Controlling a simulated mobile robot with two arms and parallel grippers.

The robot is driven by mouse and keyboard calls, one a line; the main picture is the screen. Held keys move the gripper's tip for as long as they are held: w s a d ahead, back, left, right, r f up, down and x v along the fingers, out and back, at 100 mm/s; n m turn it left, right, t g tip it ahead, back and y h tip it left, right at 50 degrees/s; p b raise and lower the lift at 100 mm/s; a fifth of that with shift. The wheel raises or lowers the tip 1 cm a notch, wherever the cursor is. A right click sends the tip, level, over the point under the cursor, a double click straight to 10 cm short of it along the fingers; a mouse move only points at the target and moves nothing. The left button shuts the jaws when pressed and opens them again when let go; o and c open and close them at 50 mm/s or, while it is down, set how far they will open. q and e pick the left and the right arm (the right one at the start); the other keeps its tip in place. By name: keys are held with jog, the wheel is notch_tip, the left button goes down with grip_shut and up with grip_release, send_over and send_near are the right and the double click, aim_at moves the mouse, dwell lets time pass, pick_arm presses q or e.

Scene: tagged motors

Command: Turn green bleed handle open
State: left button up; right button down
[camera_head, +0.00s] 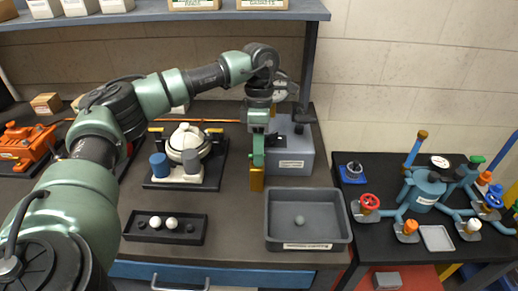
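A teal valve assembly (425,191) stands on the dark side table at the right. A small green cap or knob (474,162) shows at its upper right; I cannot tell whether this is the green bleed handle or how far it is turned. My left gripper (257,182) points down over the workbench, above and behind the grey tray, well to the left of the assembly. Its green finger part ends in a gold-coloured tip. It is seen edge-on, so its opening is hidden, and I see nothing clearly held. My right gripper is not in view.
The assembly has a red handwheel (369,202), a blue handwheel (494,197) and upright levers around it. A grey tray (346,238) holds a ball. A black tray (128,228) and a grey box (300,150) are on the bench. A gap separates bench and side table.

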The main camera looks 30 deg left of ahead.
pick_arm(q)
jog(key=shift+s, duration=0.1)
grip_shut()
